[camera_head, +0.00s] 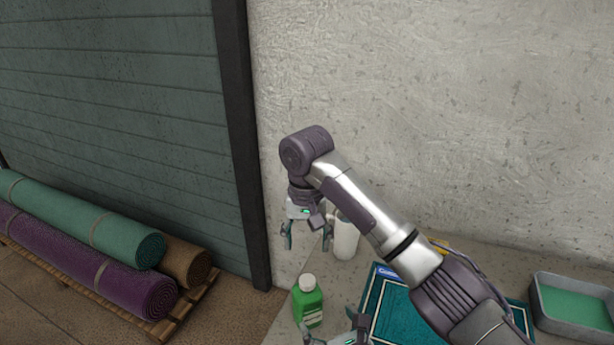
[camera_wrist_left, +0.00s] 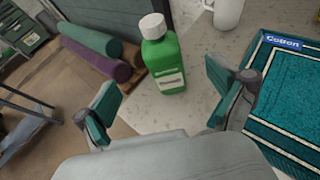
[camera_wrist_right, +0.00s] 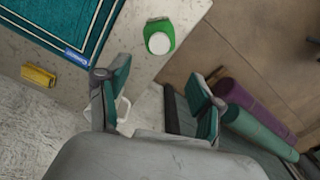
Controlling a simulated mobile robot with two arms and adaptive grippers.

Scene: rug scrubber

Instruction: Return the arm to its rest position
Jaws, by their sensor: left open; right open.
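My right arm reaches in from the right in the head view. Its gripper (camera_head: 307,240) hangs fingers down, open and empty, above the back of the counter beside a white container (camera_head: 346,238). In the right wrist view the open fingers (camera_wrist_right: 157,100) are apart, with part of the white container (camera_wrist_right: 123,115) behind one finger. My left gripper (camera_head: 332,328) is at the bottom edge of the head view, mostly cut off. In the left wrist view it is open and empty (camera_wrist_left: 168,95), with a green white-capped bottle (camera_wrist_left: 163,58) standing beyond the fingers.
The bottle (camera_head: 308,302) stands near the counter's left edge. A teal rug (camera_head: 395,315) lies on the counter, partly behind my right arm. A grey tray with green contents (camera_head: 573,305) is at right. A yellow item (camera_wrist_right: 38,75) lies near the wall. Rolled rugs (camera_head: 85,225) rest on a floor pallet.

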